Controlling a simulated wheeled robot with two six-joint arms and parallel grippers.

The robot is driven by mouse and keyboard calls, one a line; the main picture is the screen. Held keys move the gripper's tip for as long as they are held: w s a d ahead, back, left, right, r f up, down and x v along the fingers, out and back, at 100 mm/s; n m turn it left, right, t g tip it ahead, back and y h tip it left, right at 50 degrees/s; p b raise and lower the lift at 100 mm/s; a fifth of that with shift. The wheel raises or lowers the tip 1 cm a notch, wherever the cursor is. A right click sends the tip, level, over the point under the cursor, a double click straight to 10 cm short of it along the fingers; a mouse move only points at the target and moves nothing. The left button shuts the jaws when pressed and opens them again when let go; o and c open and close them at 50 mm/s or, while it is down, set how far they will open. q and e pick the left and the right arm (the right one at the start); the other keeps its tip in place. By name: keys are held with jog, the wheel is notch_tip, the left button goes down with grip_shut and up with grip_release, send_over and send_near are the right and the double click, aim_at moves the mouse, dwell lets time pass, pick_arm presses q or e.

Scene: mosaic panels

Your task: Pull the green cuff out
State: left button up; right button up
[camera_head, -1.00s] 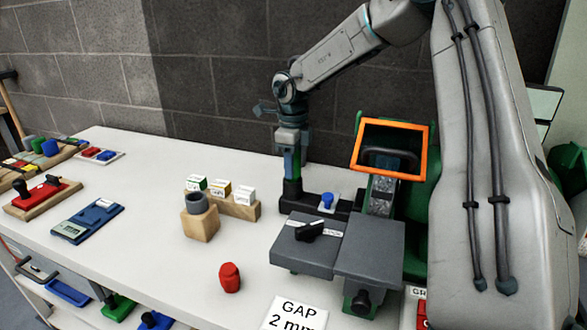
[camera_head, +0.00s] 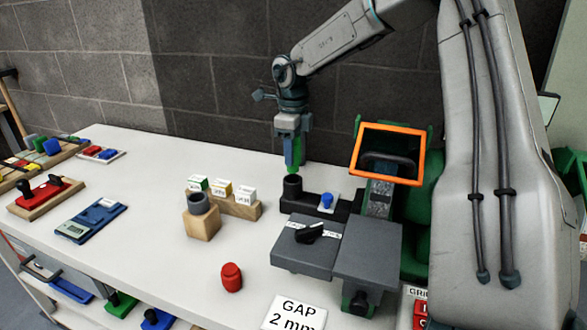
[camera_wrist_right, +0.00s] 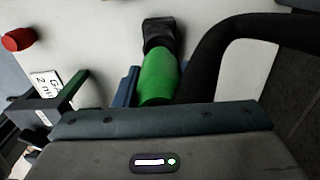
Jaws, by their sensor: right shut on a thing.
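My right gripper (camera_head: 292,150) points down above the black holder (camera_head: 292,190) at the back of the table. It is shut on the green cuff (camera_head: 294,169), whose lower end shows just below the fingers. The cuff's lower end is at or just above the holder's round mouth; I cannot tell if they are fully apart. In the right wrist view the green cuff (camera_wrist_right: 160,72) runs from the gripper toward the black holder (camera_wrist_right: 161,34). My left gripper is not in view.
A blue knob (camera_head: 327,200) stands right beside the holder. A grey machine block (camera_head: 340,248) is in front, with an orange frame (camera_head: 388,152) to the right. A wooden block with a grey cup (camera_head: 200,215) and a red piece (camera_head: 231,277) stand left. The table's left-middle is largely clear.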

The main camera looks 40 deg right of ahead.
jog(key=shift+r, duration=0.35)
jog(key=shift+r, duration=0.1)
jog(key=shift+r+p, duration=1.85)
jog(key=shift+r, duration=1.1)
